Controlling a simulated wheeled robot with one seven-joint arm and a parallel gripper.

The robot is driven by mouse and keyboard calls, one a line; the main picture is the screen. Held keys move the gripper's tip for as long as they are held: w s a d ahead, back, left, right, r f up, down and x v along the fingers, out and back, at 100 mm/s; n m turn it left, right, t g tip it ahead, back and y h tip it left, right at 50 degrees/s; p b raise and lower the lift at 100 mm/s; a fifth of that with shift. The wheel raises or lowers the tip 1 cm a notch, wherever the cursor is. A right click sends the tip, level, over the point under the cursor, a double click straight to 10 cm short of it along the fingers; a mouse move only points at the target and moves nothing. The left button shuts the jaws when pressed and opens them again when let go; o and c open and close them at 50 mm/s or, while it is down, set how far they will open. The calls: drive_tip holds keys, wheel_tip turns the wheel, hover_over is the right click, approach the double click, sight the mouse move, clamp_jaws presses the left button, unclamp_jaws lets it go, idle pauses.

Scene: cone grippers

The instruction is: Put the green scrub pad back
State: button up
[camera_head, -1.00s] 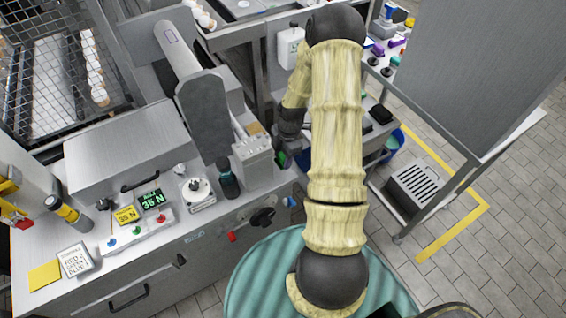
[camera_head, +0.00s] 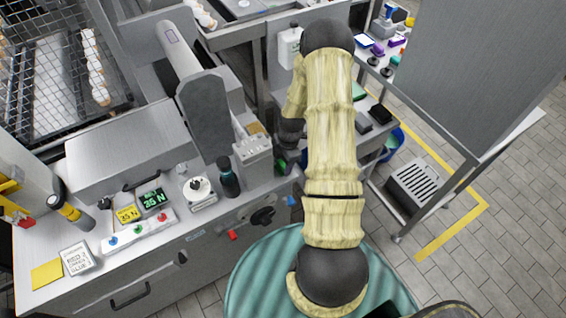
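My gripper (camera_head: 286,161) hangs at the right end of the steel counter, beside the grey slotted box (camera_head: 253,160). It is small, dark and partly hidden by my arm, so its fingers do not show clearly. A small green patch (camera_head: 281,164) shows at its tip; I cannot tell whether this is the green scrub pad or part of the gripper. Another flat green piece (camera_head: 358,92) lies on the side cart at the right, just past my arm, and may be a scrub pad. Dark pads (camera_head: 380,114) lie near it.
The steel counter (camera_head: 150,265) carries a dark bottle (camera_head: 228,178), a white dial device (camera_head: 199,190), green and yellow displays and a button strip (camera_head: 140,232). A large grey panel (camera_head: 470,70) rises at the right.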

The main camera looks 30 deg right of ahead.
drive_tip(key=o, duration=0.3)
drive_tip(key=shift+r, duration=0.1)
drive_tip(key=r, duration=0.4)
drive_tip(key=d+r+b, duration=0.1)
drive_tip(key=r, duration=0.3)
drive_tip(key=d+r+b, duration=0.1)
drive_tip(key=r, duration=0.2)
drive_tip(key=shift+r, duration=0.4)
